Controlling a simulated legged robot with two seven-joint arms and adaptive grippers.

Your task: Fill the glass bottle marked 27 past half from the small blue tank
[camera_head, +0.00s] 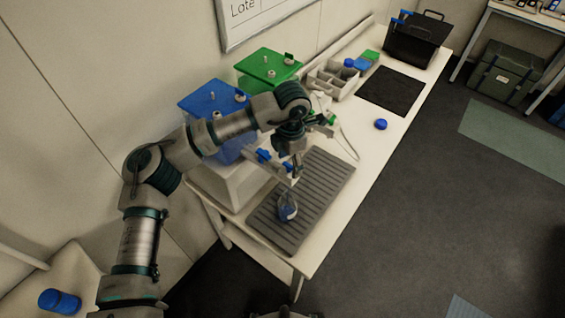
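A small glass bottle (287,209) stands on the grey ridged mat (318,187). Blue liquid shows in its lower part. Its mark is too small to read. The blue tank (211,97) has a blue lid and stands on a white stand (226,183) left of the mat. My arm covers much of the tank's front. Blue tap parts (264,156) show at its front, above and left of the bottle. My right gripper does not show.
A green-lidded tank (268,65) stands behind the blue one. A divided white tray (333,79), a dark mat (391,91) and a black case (416,40) lie farther along the table. A blue cap (381,124) lies near the right edge. Another blue object (59,301) is at lower left.

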